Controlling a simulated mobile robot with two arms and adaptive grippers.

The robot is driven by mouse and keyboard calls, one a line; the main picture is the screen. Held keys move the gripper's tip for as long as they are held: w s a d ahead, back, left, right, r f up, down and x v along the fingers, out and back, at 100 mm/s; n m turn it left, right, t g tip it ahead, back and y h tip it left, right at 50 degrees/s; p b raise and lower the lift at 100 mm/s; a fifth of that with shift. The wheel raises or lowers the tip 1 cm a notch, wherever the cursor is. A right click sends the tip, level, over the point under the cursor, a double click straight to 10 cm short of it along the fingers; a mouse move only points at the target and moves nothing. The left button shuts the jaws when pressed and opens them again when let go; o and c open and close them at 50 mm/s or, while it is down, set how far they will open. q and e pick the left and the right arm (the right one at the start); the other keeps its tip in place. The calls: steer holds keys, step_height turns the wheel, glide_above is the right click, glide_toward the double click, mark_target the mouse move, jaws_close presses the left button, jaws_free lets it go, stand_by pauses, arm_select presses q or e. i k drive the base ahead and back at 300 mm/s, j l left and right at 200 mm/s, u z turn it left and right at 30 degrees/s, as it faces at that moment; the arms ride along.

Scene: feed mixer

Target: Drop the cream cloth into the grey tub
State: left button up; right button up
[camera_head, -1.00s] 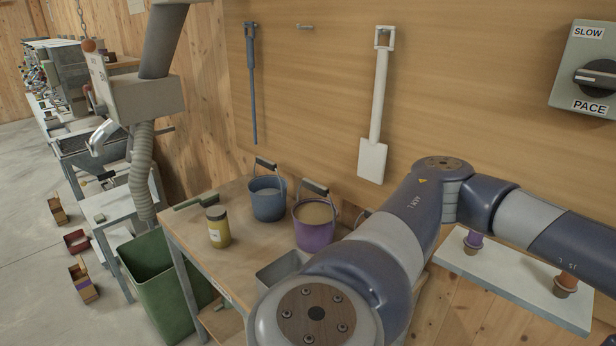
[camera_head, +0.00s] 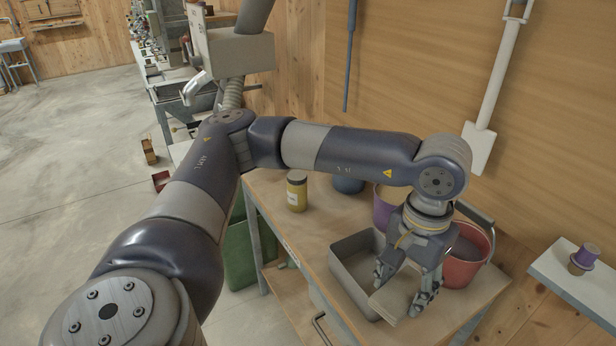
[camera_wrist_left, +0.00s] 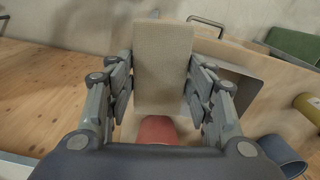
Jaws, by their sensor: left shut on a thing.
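My left gripper (camera_head: 400,300) points down and is shut on the cream cloth (camera_head: 393,298), a flat pale piece. In the left wrist view the cloth (camera_wrist_left: 163,65) sits between the two fingers (camera_wrist_left: 160,105). The grey tub (camera_head: 345,250) is an open rectangular pan on the workbench. In the head view the cloth overlaps the tub's right side; its height above the tub is hard to tell. In the left wrist view part of the tub (camera_wrist_left: 244,92) shows right of the cloth. My right gripper is not in view.
A red bucket (camera_head: 462,270) stands close right of the gripper. A purple bucket (camera_head: 385,212), a blue bucket (camera_head: 348,185) and a yellow jar (camera_head: 297,192) stand behind the tub. A green bin (camera_head: 238,255) is left of the bench. A small shelf (camera_head: 575,290) is at right.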

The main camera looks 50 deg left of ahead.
mark_target(363, 279)
steer(key=l+u, duration=0.1)
steer(key=u, duration=0.3)
steer(key=l+u, duration=0.1)
steer(key=u, duration=0.25)
steer(key=k+l+u, duration=0.1)
steer(key=u, duration=0.3)
steer(key=l+u, duration=0.1)
steer(key=u, duration=0.3)
